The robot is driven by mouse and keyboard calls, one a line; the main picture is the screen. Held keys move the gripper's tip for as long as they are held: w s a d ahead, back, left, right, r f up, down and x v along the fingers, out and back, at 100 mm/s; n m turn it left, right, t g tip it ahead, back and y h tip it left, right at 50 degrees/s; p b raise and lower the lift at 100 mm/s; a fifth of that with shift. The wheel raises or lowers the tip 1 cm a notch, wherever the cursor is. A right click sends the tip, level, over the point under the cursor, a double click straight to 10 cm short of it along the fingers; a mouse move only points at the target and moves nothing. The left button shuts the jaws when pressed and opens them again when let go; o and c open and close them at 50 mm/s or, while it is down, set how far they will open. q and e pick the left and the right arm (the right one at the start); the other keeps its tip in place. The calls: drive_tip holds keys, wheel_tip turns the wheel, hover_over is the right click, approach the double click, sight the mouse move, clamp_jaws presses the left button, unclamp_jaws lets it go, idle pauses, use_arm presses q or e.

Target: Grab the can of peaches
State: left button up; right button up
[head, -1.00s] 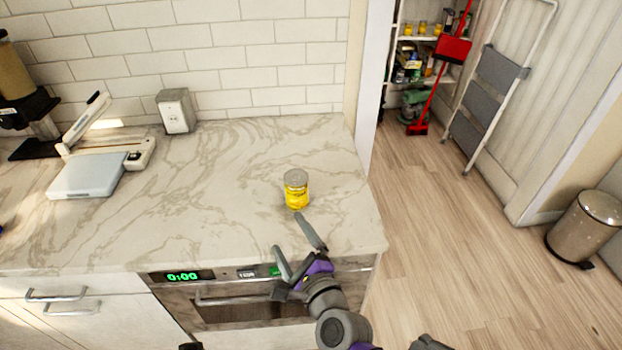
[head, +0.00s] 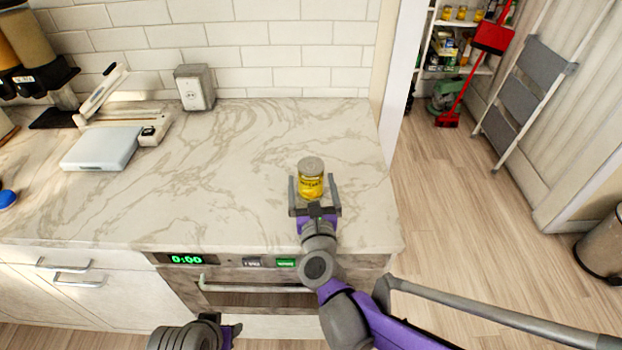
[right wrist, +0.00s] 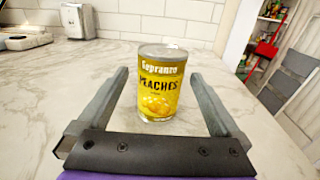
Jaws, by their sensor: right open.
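The can of peaches (head: 311,179), yellow with a silver top, stands upright on the marble counter (head: 240,190). My right gripper (head: 314,184) is open, with one finger on each side of the can. In the right wrist view the can (right wrist: 160,88) stands between the finger tips, with its "Peaches" label facing the gripper. Gaps show between the can and both fingers (right wrist: 156,85). Part of my left arm shows at the bottom of the head view, but its gripper fingers cannot be made out.
An oven (head: 250,285) is below the counter's front edge. The counter around the can is clear. A tiled wall (head: 270,50) is behind; open floor lies right.

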drive_tip(key=w, duration=0.3)
drive_tip(key=shift+w+a, duration=0.1)
drive_tip(key=shift+w, duration=0.05)
clamp_jaws()
idle(0.3)
